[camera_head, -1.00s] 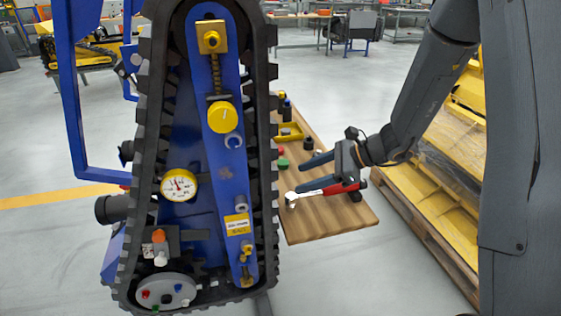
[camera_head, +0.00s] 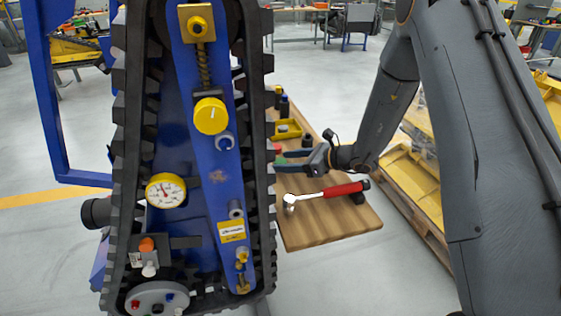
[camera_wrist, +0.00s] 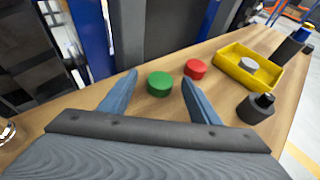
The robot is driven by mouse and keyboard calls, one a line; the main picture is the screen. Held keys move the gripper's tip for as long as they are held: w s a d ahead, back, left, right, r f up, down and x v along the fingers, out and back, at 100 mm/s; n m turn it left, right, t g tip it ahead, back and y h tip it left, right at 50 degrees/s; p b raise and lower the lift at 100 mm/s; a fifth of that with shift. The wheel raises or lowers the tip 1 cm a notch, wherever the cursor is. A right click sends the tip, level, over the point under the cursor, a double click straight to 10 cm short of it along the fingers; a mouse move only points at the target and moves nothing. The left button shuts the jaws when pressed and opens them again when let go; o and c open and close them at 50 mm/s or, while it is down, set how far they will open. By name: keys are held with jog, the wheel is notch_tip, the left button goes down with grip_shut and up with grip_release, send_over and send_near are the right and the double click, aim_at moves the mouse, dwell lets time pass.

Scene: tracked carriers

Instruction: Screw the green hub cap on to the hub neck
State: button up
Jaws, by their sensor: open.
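The green hub cap (camera_wrist: 159,83) is a short round cap on the wooden bench. In the wrist view it shows between the two blue fingers of my gripper (camera_wrist: 158,77), which are open and empty. In the head view my gripper (camera_head: 280,158) reaches left over the bench, close to the tracked carrier, and its fingers largely hide the cap. The tracked carrier (camera_head: 185,210) has a blue frame with several round fittings. Grey stubs (camera_head: 236,208) stick out from it, and a grey disc (camera_head: 157,298) with coloured pegs is at its foot. I cannot tell which fitting is the hub neck.
A red cap (camera_wrist: 196,69) sits right beside the green one. A yellow tray (camera_wrist: 233,62) holds a grey round part. A black-topped dark cylinder (camera_wrist: 257,106) stands near it. A red-handled ratchet (camera_head: 325,192) lies on the bench (camera_head: 330,228). Yellow stacked parts are at right.

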jog(key=shift+w+a+f, duration=0.15)
jog(key=shift+w+a, duration=0.05)
jog(key=c, duration=1.1)
